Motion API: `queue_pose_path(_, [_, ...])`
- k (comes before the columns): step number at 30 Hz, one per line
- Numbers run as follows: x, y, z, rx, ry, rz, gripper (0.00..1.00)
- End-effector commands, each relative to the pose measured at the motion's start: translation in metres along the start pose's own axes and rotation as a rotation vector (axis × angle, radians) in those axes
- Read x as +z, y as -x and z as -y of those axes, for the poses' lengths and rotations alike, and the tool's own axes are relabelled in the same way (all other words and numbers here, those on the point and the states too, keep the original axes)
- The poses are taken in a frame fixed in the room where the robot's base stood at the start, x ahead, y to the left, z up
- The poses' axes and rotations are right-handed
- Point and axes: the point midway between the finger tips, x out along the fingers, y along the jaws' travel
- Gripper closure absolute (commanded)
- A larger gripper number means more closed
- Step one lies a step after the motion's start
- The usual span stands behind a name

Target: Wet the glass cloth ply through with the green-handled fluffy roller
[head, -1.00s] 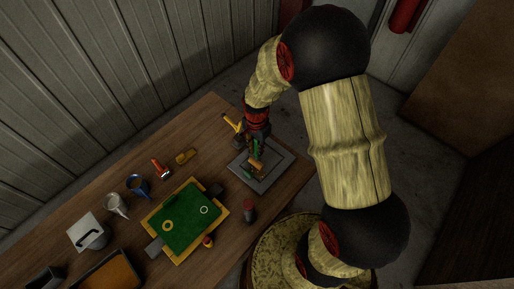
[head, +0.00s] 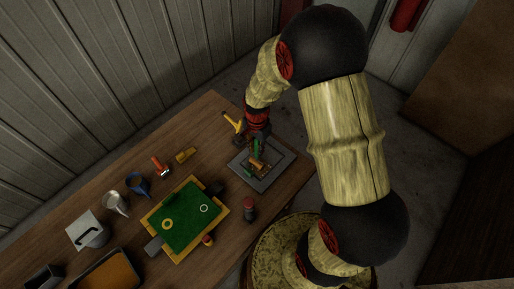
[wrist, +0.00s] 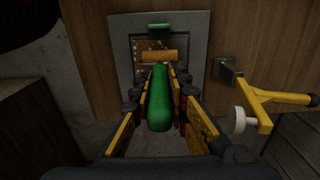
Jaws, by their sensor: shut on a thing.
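My gripper (wrist: 157,95) is shut on the green handle (wrist: 159,100) of the roller. The roller's orange-brown sleeve (wrist: 158,56) lies crosswise beyond the fingertips, over the grey-framed plate (wrist: 120,40). The plate's darker inner field (wrist: 143,45) is flecked with orange. I cannot tell clearly where the glass cloth ply's edges are, nor whether the sleeve touches it. A small green piece (wrist: 159,27) shows at the far side of the field. In the head view, the grey plate (head: 245,177) sits at the table's right end under my gripper, with the sleeve (head: 257,163) over it.
A yellow clamp with a white knob (wrist: 265,97) stands close right of the plate in the wrist view.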

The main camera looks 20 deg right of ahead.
Motion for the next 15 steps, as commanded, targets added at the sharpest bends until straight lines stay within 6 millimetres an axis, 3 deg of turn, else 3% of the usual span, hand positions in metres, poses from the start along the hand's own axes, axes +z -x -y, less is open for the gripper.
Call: queue_pose_path(15, [-0.003, 0.015, 0.0, 0.0, -0.001, 0.0, 1.0])
